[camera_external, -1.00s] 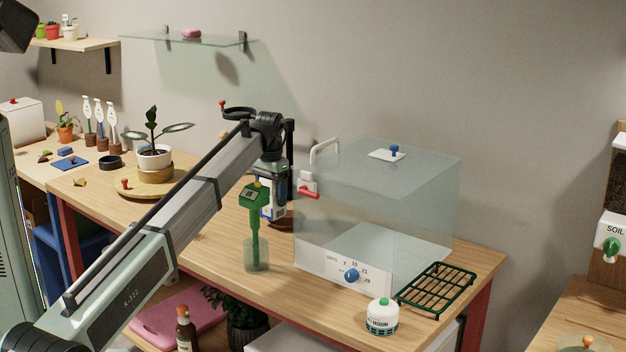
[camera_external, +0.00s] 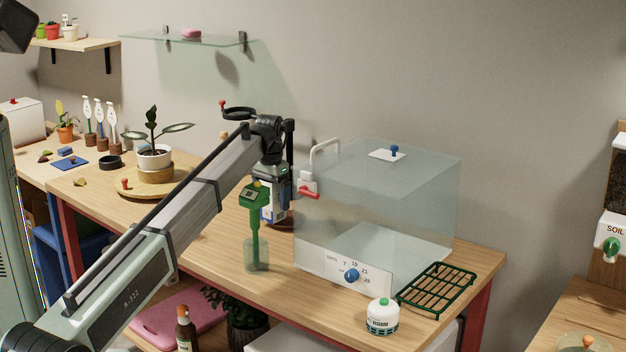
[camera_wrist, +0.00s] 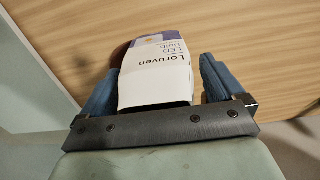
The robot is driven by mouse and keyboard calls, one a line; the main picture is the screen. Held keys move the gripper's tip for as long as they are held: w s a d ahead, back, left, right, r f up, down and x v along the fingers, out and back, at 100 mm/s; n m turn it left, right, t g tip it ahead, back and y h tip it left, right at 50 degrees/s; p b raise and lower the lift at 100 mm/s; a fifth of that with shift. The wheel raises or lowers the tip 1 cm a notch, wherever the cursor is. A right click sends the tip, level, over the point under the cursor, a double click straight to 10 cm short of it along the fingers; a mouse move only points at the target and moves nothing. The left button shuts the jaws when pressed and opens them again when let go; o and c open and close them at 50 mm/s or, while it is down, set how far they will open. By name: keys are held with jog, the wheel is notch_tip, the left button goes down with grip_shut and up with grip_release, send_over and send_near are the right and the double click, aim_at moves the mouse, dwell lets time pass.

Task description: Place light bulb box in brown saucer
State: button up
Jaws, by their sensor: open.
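The light bulb box (camera_wrist: 158,75) is white with a dark blue printed end and "Loruven LED Bulb" lettering. In the external view, the box (camera_external: 267,212) shows below my gripper (camera_external: 275,188), partly behind the green meter. The brown saucer (camera_wrist: 118,52) shows as a dark reddish-brown edge beside and beneath the box. Its rim (camera_external: 287,224) is mostly hidden in the external view. The box appears to be in the saucer; exact contact is hidden.
A green meter (camera_external: 255,225) in a clear cup stands just in front of the box. A clear propagator case (camera_external: 400,200) with a red latch stands close on the right. A potted plant (camera_external: 154,157) stands to the left. Bare bench lies between.

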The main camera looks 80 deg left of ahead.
jog(key=shift+r, duration=0.15)
notch_tip(320, 180, up, 13)
dwell(0.5)
dwell(0.5)
